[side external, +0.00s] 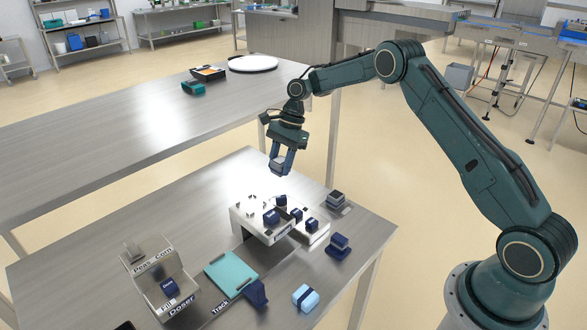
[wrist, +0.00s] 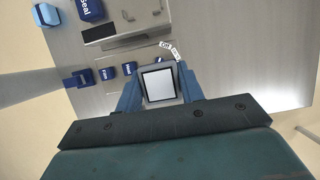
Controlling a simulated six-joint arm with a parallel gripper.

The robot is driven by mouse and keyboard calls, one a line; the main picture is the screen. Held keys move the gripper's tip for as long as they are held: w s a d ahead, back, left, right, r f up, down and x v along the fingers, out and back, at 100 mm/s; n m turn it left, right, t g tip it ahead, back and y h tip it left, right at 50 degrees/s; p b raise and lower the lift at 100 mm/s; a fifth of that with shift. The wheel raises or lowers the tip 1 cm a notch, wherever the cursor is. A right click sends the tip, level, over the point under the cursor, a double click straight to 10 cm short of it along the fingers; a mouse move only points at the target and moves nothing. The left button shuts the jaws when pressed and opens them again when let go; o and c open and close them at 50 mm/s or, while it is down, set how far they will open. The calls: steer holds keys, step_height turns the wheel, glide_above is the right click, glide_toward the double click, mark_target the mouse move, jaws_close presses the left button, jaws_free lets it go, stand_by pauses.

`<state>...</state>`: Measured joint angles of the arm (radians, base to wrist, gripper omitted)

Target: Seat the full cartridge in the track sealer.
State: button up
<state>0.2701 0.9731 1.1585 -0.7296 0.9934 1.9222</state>
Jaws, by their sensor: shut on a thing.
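My gripper (side external: 280,168) is raised above the back of the near table, behind the white machine. In the wrist view my gripper (wrist: 159,88) is shut on a small box-shaped piece (wrist: 159,83) with a pale square face and dark rim. No marking on it is readable, so I cannot tell if it is the full cartridge. A navy piece marked "Seal" (wrist: 91,7) shows in the wrist view.
The doser (side external: 150,284) stands at the left front. A teal plate (side external: 231,272) lies by the "Track" label. A light-blue block (side external: 305,297), a navy block (side external: 338,246) and a dark block (side external: 336,198) are on the right. The table's left back is clear.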

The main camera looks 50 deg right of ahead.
step_height(320, 180, up, 5)
glide_above(247, 209)
steer(key=d, duration=0.2)
steer(key=shift+a, duration=0.25)
steer(key=shift+f, duration=4.15)
steer(key=shift+f, duration=0.25)
steer(key=o, duration=1.1)
steer(key=shift+r, duration=0.1)
step_height(247, 209, up, 8)
